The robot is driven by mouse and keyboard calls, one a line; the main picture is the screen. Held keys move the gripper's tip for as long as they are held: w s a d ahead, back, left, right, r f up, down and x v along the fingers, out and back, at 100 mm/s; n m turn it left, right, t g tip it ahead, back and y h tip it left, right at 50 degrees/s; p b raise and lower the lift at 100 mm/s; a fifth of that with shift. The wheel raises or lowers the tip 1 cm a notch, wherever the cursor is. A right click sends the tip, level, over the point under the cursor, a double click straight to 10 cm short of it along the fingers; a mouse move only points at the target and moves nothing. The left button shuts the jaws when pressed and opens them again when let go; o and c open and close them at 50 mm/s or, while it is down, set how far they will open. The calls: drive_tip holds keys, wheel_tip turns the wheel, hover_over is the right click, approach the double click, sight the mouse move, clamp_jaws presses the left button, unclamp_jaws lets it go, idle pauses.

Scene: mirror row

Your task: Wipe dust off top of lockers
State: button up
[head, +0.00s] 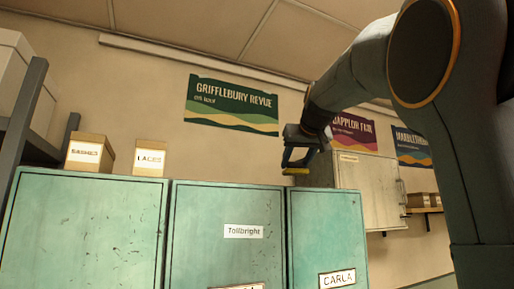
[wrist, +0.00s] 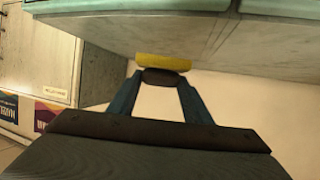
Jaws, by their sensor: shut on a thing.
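A row of teal lockers (head: 225,212) fills the lower part of the head view, with scuffed fronts. Their tops are not visible there. In the wrist view a greyish locker surface (wrist: 170,32) with teal edges spans the upper part. My gripper (head: 297,160) is shut on a yellow sponge (head: 296,171) with a dark back. The sponge also shows between the fingers in the wrist view (wrist: 163,62). In the head view it appears just above the top edge of the right locker (head: 328,230). I cannot tell whether it touches the locker.
Two labelled cardboard boxes (head: 89,152) (head: 149,158) stand at the left locker's top edge. A grey shelf frame (head: 22,115) is at far left. A pale cabinet (head: 372,190) stands behind the arm at right. Posters (head: 232,105) hang on the wall.

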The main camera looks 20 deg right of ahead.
drive_tip(key=shift+r+p, duration=1.25)
drive_tip(key=shift+r, duration=0.6)
